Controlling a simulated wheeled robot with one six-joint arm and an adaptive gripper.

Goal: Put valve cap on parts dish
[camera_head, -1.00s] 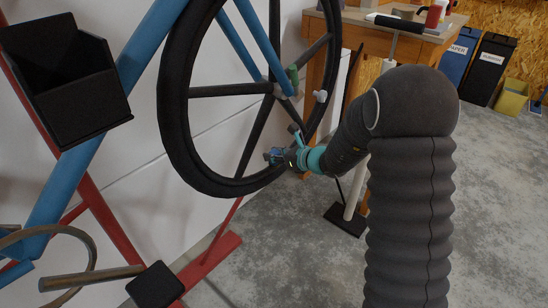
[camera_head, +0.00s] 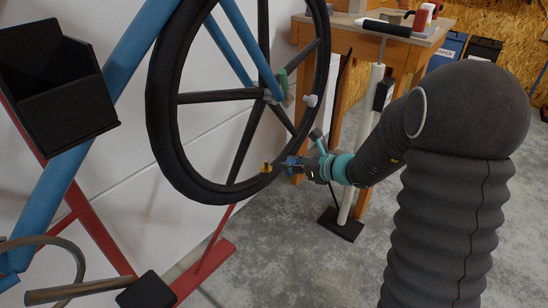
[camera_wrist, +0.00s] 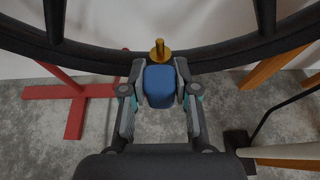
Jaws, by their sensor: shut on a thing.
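My gripper (camera_head: 291,166) is at the lower right of the bicycle wheel, and the wrist view shows its fingers (camera_wrist: 160,68) shut on a blue cap (camera_wrist: 158,88). I take this for the valve cap; it also shows in the head view (camera_head: 290,161). The brass valve stem (camera_wrist: 159,49) stands bare at the wheel's rim, just beyond the cap. It also shows in the head view (camera_head: 267,168), with a small gap between it and the cap. I cannot make out the parts dish for certain.
The black wheel rim (camera_head: 167,150) and its spokes are close to my gripper. A wooden bench (camera_head: 345,38) stands behind, with a red bottle (camera_head: 422,17) on top. A floor pump (camera_head: 366,130) stands before the bench. A red stand (camera_head: 205,267) is at the lower left.

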